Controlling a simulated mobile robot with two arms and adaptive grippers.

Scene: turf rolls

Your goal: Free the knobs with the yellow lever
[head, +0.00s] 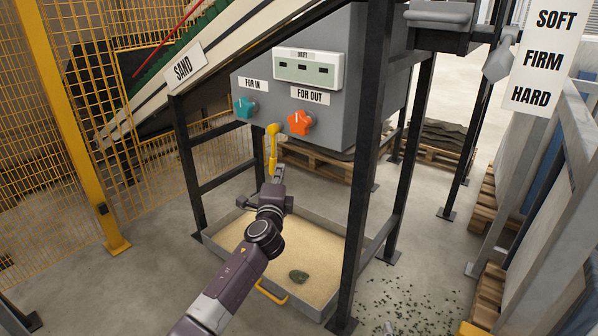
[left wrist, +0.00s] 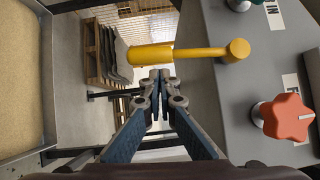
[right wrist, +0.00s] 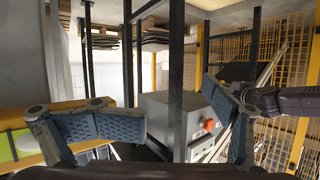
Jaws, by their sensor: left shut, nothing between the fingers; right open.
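The yellow lever (head: 272,148) hangs down from the grey machine box, between and below the teal FOR IN knob (head: 244,107) and the orange FOR OUT knob (head: 300,122). In the left wrist view the lever (left wrist: 190,53) lies across, just beyond the shut fingertips (left wrist: 161,76); contact cannot be told. The orange knob (left wrist: 287,118) shows at right and the teal knob (left wrist: 238,4) is cut by the top edge. My right gripper (right wrist: 150,98) is open; the orange knob (right wrist: 208,125) shows beyond it.
A sand tray (head: 216,234) with a dark green lump (head: 299,276) sits under the box, below my left arm. Black frame legs (head: 363,200) stand close to the right. A DRIFT panel (head: 310,68) is above the knobs. Yellow mesh fencing (head: 60,100) is at left.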

